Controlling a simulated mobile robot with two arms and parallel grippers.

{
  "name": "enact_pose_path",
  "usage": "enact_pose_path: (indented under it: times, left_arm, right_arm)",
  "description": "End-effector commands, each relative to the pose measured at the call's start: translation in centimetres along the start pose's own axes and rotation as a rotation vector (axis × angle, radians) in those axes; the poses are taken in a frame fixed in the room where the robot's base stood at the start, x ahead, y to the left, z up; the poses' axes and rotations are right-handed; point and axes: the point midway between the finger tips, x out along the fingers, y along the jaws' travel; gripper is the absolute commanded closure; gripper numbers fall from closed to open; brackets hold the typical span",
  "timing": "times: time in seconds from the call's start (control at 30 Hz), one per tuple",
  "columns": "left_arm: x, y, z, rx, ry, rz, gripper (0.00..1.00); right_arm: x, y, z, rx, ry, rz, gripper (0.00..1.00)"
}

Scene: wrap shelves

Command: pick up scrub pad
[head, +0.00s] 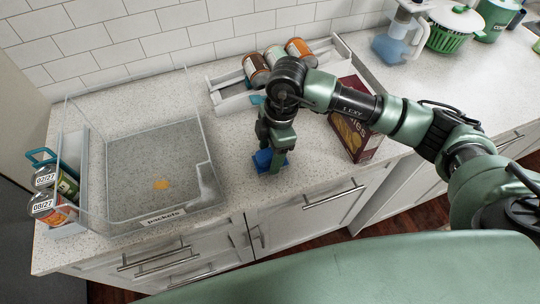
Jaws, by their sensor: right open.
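A small blue pad (263,161), which looks like the scrub pad, lies on the speckled counter left of the dark red box. My right gripper (270,157) points down right at the pad and hides part of it. The jaws are open, and I cannot tell whether the fingers touch the pad or stand around it. My left gripper is not in view.
A clear bin (150,218) labelled "packets" stands on the left, with cans beside it. A white rack (229,88) with several cans (255,68) is behind my arm. A dark red box (362,142) stands close on the right. Counter between bin and pad is clear.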

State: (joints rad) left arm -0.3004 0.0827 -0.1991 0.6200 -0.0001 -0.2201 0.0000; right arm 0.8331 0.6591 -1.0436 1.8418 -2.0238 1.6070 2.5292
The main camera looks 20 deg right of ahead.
Motion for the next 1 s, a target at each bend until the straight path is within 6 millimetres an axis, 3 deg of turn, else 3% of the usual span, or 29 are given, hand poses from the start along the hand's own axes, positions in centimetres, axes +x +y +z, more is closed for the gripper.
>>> enact_pose_path:
  times: [0.07,0.27,0.67,0.87,1.0]
  left_arm:
    - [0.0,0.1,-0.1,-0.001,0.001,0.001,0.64]
    - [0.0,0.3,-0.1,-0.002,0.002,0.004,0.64]
    - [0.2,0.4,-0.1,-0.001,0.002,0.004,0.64]
    - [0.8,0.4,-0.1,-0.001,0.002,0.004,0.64]
    - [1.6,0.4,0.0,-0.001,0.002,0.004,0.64]
  right_arm:
    - [0.0,0.0,0.0,0.0,0.0,0.0,0.44]
    - [0.0,0.0,0.0,0.0,0.0,0.0,0.99]
    - [-0.6,0.1,-0.1,0.0,0.001,0.002,1.0]
    - [-3.0,0.1,-0.5,-0.002,0.001,0.006,1.0]
    - [-6.4,0.2,-1.0,-0.003,0.002,0.009,1.0]
